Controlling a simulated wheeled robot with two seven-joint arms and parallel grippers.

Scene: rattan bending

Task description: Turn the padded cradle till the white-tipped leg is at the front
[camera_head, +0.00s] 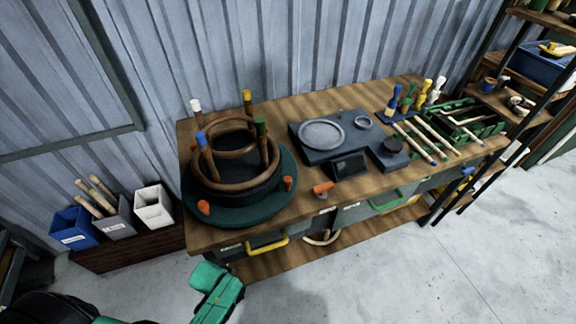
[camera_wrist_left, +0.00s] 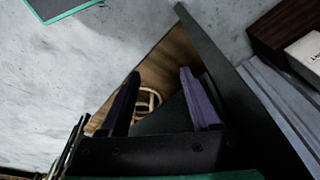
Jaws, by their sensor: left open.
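The padded cradle (camera_head: 242,208) is a dark green and black round base on the left of the workbench. It holds a rattan seat frame of stacked brown rings (camera_head: 222,186) with upright legs. The white-tipped leg (camera_head: 196,106) stands at the back left. My left gripper (camera_wrist_left: 158,88) is open and empty in the left wrist view; in the head view my green left arm is below the bench's front edge, apart from the cradle. My right gripper is out of view.
Orange knobs (camera_head: 204,207) stand on the cradle's rim. A dark fixture plate (camera_head: 299,146) and a green rack (camera_head: 478,129) fill the bench further right. A yellow drawer handle (camera_head: 268,243) juts from the front. Bins (camera_head: 76,228) stand left.

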